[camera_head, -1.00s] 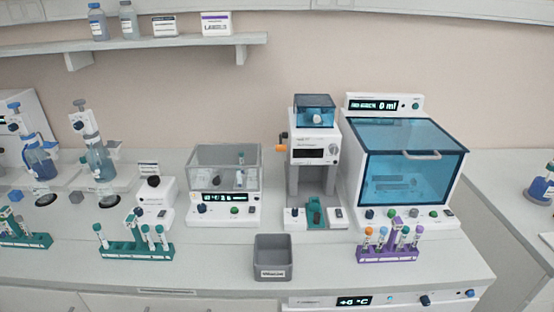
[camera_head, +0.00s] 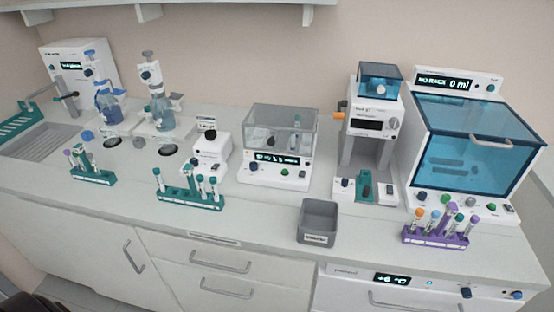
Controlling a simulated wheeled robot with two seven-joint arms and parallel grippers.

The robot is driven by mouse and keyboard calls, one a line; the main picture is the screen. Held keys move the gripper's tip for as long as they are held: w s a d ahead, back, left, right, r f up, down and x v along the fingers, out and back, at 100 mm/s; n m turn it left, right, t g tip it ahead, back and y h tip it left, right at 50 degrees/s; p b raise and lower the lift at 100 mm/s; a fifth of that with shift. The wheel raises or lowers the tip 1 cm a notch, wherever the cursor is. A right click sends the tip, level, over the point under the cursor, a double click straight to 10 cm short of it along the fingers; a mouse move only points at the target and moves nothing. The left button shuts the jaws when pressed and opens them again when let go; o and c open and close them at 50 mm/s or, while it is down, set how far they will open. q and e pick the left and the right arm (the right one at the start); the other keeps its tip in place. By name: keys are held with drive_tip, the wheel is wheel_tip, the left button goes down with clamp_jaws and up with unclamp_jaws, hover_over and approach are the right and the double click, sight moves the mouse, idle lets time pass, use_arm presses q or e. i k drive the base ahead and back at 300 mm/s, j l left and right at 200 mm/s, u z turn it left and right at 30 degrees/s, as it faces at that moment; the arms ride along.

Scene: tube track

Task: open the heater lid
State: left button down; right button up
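The likely heater is a white bench unit (camera_head: 273,175) in the middle of the counter, with a small lit display, a blue knob and a green button on its front. I cannot read a label that names it. A clear grey lid (camera_head: 281,130) sits down over its top and looks shut. Some small tubes show dimly through it. A larger white machine on the right has a blue see-through lid (camera_head: 470,150) with a pale handle, also shut; its display reads "NO RACK 0 ml". Neither of my grippers is in view.
A grey open bin (camera_head: 318,222) stands at the counter front, right of the likely heater. Tube racks stand along the front: teal (camera_head: 190,198) and purple (camera_head: 436,238). A white press-like device (camera_head: 370,125) stands between the two lidded machines. A sink (camera_head: 40,143) is far left.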

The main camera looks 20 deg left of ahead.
sight(279, 117)
drive_tip(key=i+l+u, duration=0.1)
drive_tip(key=u, duration=0.3)
drive_tip(key=i+l+u, duration=0.2)
drive_tip(key=u, duration=0.2)
drive_tip(key=i, duration=0.1)
